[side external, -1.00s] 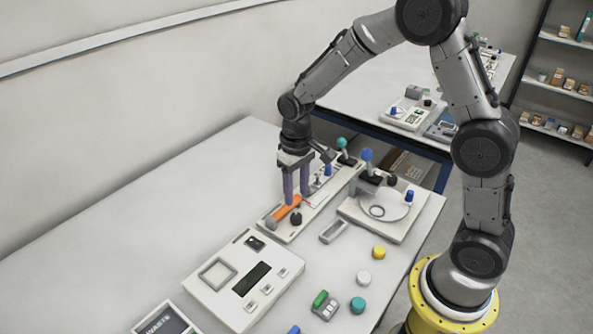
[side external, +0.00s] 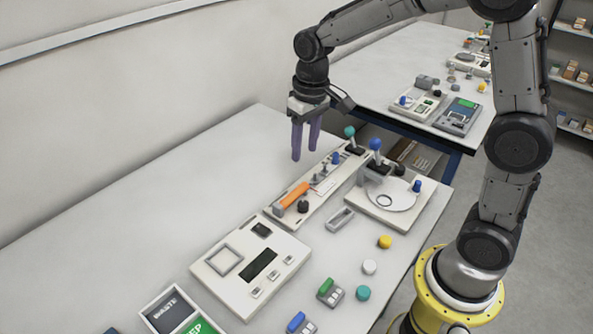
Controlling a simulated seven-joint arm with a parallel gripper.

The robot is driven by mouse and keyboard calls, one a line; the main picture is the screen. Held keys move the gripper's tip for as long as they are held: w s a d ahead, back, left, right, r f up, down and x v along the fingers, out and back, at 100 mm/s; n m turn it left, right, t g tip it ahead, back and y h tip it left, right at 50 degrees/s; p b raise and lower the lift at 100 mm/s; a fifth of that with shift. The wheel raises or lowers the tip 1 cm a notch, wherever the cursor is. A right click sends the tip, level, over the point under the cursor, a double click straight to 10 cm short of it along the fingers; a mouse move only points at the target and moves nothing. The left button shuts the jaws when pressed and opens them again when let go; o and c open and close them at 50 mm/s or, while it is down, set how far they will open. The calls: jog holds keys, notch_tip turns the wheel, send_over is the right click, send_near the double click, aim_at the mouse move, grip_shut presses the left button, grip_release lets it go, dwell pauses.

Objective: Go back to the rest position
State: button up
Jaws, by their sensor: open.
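My gripper (side external: 305,140) hangs above the table with its two purple fingers pointing down, apart and empty. It is up and behind the long white panel (side external: 330,187), clear of it in the picture. An orange bar (side external: 294,195) lies on the near end of that panel, with a grey piece at its near end and a black knob (side external: 303,206) beside it. No marked rest position shows in this view.
A scale (side external: 250,268), a round-dial device (side external: 388,195) with a blue-topped lever, a grey tray (side external: 340,219) and several coloured caps stand on the white table (side external: 150,195). A second table (side external: 390,70) holds more devices. The table's back left is bare.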

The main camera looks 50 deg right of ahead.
jog(key=s+r+t, duration=0.4)
jog(key=s+r, duration=0.6)
jog(key=s, duration=0.1)
jog(key=s+f+n, duration=0.1)
jog(key=s+f, duration=0.2)
jog(key=s, duration=0.8)
jog(key=shift+t, duration=0.4)
jog(key=shift+o, duration=0.3)
jog(key=shift+s, duration=0.1)
